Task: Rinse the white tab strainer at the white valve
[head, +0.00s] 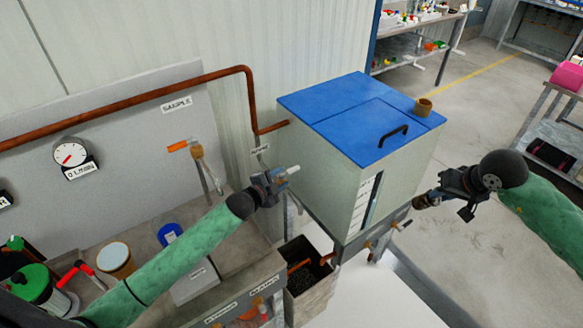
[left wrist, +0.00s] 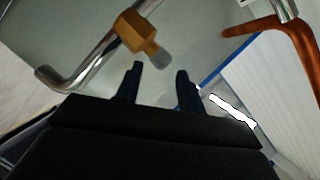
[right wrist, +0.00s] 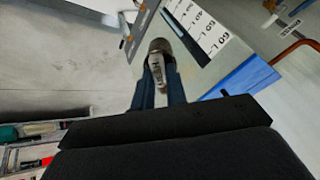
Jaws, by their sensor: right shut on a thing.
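The white tab strainer is in my right gripper (right wrist: 160,92), with its dark mesh cup (right wrist: 160,46) beyond the fingertips and its white lettered tab (right wrist: 157,72) between them. In the head view my right gripper (head: 436,196) is right of the tank, and the strainer (head: 421,202) points at its lower right corner. My left gripper (left wrist: 160,72) is open and empty. In the head view it (head: 282,178) is at the tank's left side, by a white lever (head: 293,170), seemingly the white valve's. The left wrist view shows a white lever (left wrist: 232,110) and a brass fitting (left wrist: 138,32) on a chrome pipe.
A grey bin (head: 312,295) stands below at left. A bench (head: 150,225) with pots and a gauge panel (head: 130,110) fills the left. Floor right of the tank is clear.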

